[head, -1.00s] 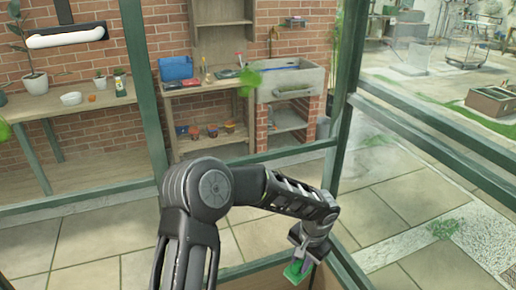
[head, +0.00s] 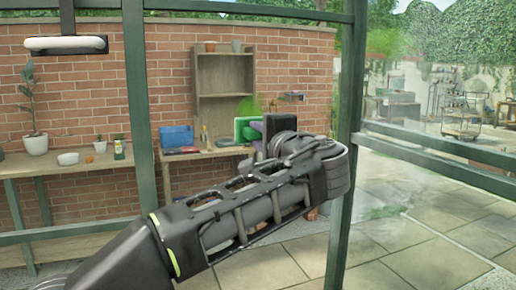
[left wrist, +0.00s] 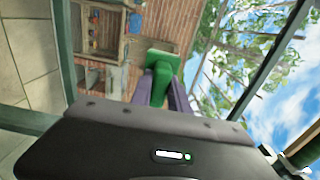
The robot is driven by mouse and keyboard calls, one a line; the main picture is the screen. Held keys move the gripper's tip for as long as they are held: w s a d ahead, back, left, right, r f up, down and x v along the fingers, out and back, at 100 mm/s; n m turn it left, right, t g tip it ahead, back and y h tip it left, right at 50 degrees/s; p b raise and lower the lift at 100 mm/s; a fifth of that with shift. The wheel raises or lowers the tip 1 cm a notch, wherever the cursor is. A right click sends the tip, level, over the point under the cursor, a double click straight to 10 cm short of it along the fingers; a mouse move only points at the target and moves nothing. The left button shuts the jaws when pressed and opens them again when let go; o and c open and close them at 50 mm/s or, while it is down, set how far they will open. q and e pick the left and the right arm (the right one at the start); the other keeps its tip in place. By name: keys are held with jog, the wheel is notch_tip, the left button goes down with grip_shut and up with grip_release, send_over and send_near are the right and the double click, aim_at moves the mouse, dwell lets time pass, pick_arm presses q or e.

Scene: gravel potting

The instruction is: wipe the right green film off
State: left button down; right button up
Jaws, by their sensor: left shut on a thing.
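The right green film (head: 250,104) is a small, light green smear on the glass, seen in front of the wooden shelf unit. Its lower part is hidden behind a green wiping tool (head: 243,127). My left gripper (head: 257,128) is shut on this tool and holds it upright at the film's lower edge. I cannot tell if the pad touches the glass. In the left wrist view the tool (left wrist: 162,76) sits between the two purple fingers (left wrist: 161,92), its flat pad facing away. The film does not show clearly there. My right gripper is not in view.
Green frame posts stand left (head: 139,100) and right (head: 346,130) of the pane. Beyond the glass are a potting bench (head: 200,160), a brick wall and a side table (head: 70,170) with plants. A blurry green patch (head: 383,42) shows at right; I cannot tell if it is film or foliage.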

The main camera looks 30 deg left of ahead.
aim_at(250, 129)
pick_arm(q)
jog(key=shift+s+r, duration=0.1)
jog(key=shift+r, duration=0.1)
jog(key=shift+a, duration=0.1)
jog(key=shift+p+x, duration=0.95)
jog(key=shift+x, duration=1.4)
jog(key=shift+w+a+f, duration=0.1)
jog(key=shift+w+a, duration=0.3)
jog(key=shift+a, duration=0.1)
jog(key=shift+p+x, duration=0.35)
jog(key=shift+x, duration=0.55)
jog(key=shift+w, duration=0.1)
jog(key=shift+w+d+p, duration=0.6)
jog(key=shift+w+d, duration=0.5)
jog(key=shift+w, duration=0.35)
jog(key=shift+w+d, duration=0.1)
